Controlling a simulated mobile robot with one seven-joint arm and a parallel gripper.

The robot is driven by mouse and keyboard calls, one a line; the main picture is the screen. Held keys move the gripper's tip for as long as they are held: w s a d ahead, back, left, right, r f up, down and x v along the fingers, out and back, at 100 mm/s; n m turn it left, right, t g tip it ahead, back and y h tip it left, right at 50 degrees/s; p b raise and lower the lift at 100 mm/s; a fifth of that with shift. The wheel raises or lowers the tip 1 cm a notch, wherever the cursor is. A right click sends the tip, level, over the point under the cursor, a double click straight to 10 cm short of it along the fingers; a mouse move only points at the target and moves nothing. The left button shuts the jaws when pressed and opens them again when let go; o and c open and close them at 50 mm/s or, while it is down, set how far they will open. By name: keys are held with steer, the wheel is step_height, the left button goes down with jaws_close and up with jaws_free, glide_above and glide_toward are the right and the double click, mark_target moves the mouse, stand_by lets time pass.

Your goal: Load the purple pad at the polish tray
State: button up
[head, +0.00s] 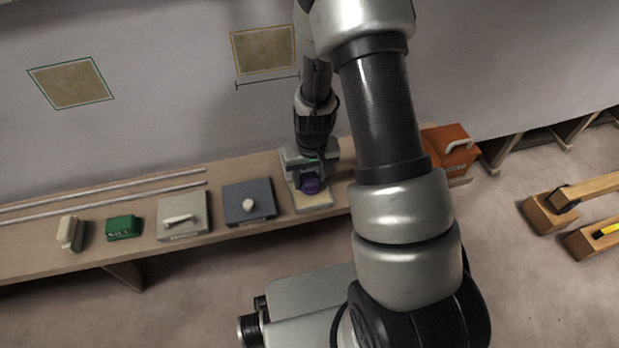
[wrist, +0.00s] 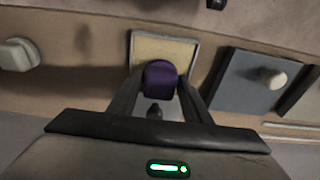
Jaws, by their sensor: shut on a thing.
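The purple pad (wrist: 160,73) is gripped between the two dark fingers of my gripper (wrist: 160,84) in the wrist view. In the head view the purple pad (head: 310,186) shows under my gripper (head: 311,176), partly hidden by it. My gripper and the pad are over a cream-surfaced tray (head: 313,204) on the bench, which looks like the polish tray. In the wrist view this tray (wrist: 176,49) has a pale rim, and the pad overlaps its near edge. I cannot tell whether the pad touches the tray.
An orange toolbox (head: 449,150) stands right. Metal rods (head: 110,200) lie along the back.

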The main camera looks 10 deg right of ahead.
steer(key=shift+f+b, duration=0.5)
steer(key=shift+f, duration=0.1)
stand_by(1.6)
steer(key=shift+r, duration=0.1)
steer(key=shift+r+p, duration=2.5)
steer(key=shift+r, duration=0.95)
step_height(320, 180, up, 12)
steer(key=w+f, duration=0.1)
steer(key=w, duration=0.1)
step_height(320, 180, up, 12)
steer(key=p, duration=0.2)
glide_above(309, 176)
step_height(309, 176, up, 8)
steer(key=s+p, duration=0.1)
steer(key=p, duration=1.6)
steer(key=shift+s+f, duration=0.25)
steer(key=shift+s, duration=0.15)
